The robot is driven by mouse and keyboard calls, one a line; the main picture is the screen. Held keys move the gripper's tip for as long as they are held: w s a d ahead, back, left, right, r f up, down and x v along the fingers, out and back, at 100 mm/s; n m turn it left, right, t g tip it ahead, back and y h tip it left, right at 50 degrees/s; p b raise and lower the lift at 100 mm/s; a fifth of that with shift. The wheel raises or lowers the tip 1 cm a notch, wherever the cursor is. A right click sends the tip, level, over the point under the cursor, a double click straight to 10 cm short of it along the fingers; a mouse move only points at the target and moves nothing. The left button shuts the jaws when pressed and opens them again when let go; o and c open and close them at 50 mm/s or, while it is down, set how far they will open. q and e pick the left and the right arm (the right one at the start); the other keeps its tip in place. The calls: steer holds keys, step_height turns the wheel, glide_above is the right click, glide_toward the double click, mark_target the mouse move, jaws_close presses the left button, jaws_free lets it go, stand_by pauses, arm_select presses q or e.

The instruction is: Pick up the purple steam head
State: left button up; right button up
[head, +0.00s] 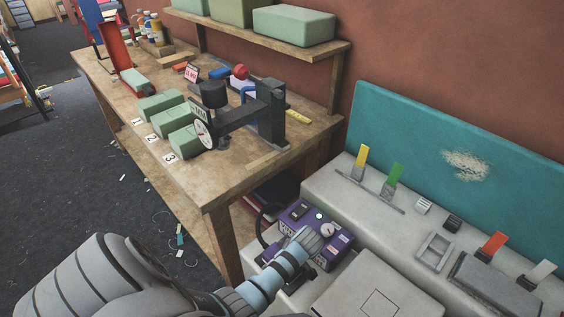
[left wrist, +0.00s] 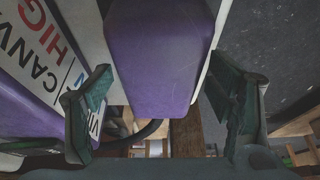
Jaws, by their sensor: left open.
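The purple steam head (head: 338,242), a boxy unit with a round dial, a small light and dark labels, sits on the grey machine at lower centre of the head view. My left gripper (head: 308,241) is at its near side and covers part of it. In the left wrist view, a rounded purple part of the steam head (left wrist: 165,50) lies between the two fingers of my left gripper (left wrist: 163,78). The fingers are open, with a visible gap on each side. A dark hose (head: 262,222) curves beside the steam head. My right gripper is not in view.
The wooden workbench (head: 225,185) with green blocks (head: 160,104) and a dark press (head: 262,115) stands close behind and left. The grey machine (head: 335,190) carries yellow, green, red and white levers on the right. A teal panel (head: 430,125) rises behind it.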

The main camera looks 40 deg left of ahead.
arm_select(q)
steer(key=shift+f, duration=0.2)
stand_by(0.3)
steer(key=c, duration=1.5)
